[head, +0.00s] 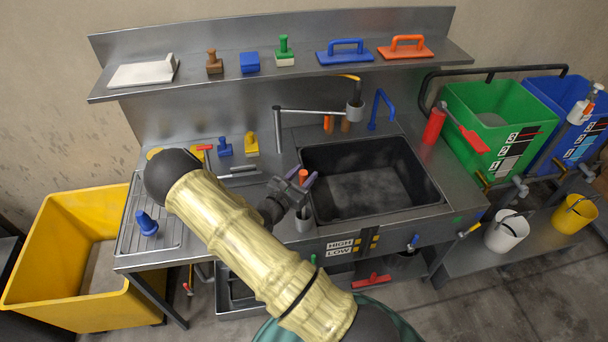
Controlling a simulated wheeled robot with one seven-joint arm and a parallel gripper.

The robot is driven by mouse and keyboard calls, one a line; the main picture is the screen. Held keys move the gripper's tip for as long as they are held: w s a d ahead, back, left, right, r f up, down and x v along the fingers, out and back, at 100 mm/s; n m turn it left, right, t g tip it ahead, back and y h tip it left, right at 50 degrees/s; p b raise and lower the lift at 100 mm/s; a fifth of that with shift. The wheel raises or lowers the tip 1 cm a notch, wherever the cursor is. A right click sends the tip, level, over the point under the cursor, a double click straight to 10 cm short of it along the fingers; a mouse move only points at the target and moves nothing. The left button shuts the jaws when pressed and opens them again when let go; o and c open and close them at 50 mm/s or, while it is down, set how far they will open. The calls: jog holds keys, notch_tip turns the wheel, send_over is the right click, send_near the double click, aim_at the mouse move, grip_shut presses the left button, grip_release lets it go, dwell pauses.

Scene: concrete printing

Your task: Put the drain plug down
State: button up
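My gripper (303,181) is over the front left edge of the sink (375,209), its two purple fingertips pointing up and away from me. A small orange-red piece (303,174) shows between the fingertips, and they look closed on it. It seems to be the drain plug; its lower part is hidden by the gripper. A grey cup (304,221) is just below the gripper, at the sink's left front corner. The sink basin is dark and looks empty; its drain opening cannot be made out.
A steel tap (300,111) reaches over the back of the sink. A ribbed drainboard (136,239) with a blue-handled tool (147,224) is at left. Yellow (40,270), green (465,100) and blue bins flank the counter. A red cylinder (434,125) stands right of the sink.

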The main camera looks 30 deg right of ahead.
jog(key=shift+d+r, duration=0.1)
jog(key=shift+d, duration=0.05)
jog(key=b+v, duration=0.4)
jog(key=v, duration=0.8)
jog(key=shift+b, duration=0.3)
jog(key=shift+r, duration=0.1)
